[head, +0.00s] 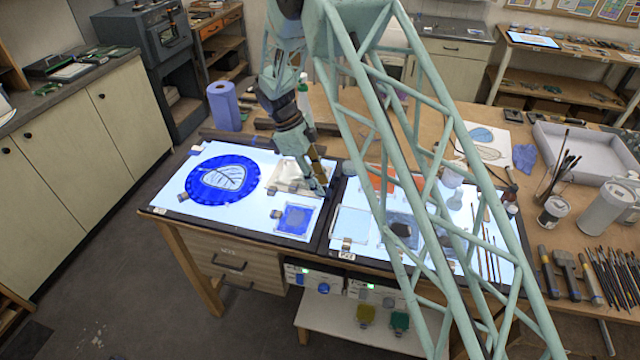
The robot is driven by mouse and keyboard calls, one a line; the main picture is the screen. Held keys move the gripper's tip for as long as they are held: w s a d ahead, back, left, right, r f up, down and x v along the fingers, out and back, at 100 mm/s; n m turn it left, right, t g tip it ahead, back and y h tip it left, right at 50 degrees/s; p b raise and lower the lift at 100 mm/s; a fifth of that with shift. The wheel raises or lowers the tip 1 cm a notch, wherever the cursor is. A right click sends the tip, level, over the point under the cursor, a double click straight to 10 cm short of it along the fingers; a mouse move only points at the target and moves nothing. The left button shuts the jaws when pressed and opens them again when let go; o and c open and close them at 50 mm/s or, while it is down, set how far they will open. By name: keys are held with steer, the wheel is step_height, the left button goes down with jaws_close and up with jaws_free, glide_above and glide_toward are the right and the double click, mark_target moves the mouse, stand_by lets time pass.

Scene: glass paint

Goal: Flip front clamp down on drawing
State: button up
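The drawing (222,178), a pale leaf in a blue disc, lies on the left lit panel (165,200). One small clamp (196,150) is at its back left edge and another small clamp (183,197) is at its front left edge. They are too small to tell whether they are up or down. My gripper (319,188) points down over the right part of the left panel, right of the drawing and apart from it. It is beside a pale tray (288,172) and behind a framed blue square (297,217). Its fingers are too small to tell open from shut.
My teal lattice arm crosses the right lit panel and hides part of it. A blue paper roll (224,105) stands behind the left panel. Brushes (600,278), cans (606,207) and a white tray (585,155) crowd the right side. The left panel's front left is clear.

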steer(key=v, duration=1.1)
steer(key=shift+r, duration=0.4)
steer(key=s+d+r+n+y+b, duration=0.1)
steer(key=s+d+r+n+b, duration=0.2)
steer(key=d+r, duration=0.35)
steer(key=s+d+r+n+y+b, duration=0.1)
steer(key=s+d+r+n, duration=0.1)
steer(key=s+d+r, duration=0.45)
steer(key=s+d+r+n+t+y+b, duration=0.15)
steer(key=s+d+r+n+b, duration=0.3)
steer(key=s+d+r, duration=0.55)
steer(key=s+d+n+t+b, duration=0.1)
steer(key=s+d+n+b, duration=0.15)
steer(key=s, duration=0.55)
steer(key=s+d+n+t+b, duration=0.1)
steer(key=s+d+n, duration=0.2)
steer(key=s, duration=0.5)
steer(key=s+d+f+n+b, duration=0.1)
steer(key=s+f+n, duration=0.1)
steer(key=s, duration=0.6)
steer(key=s+d+f+n+t+y+b, duration=0.1)
steer(key=s+d+f+n+b, duration=0.1)
steer(key=s, duration=0.7)
steer(key=shift+f+n+b, duration=0.3)
steer(key=shift+f+n, duration=0.3)
steer(key=shift+f, duration=0.4)
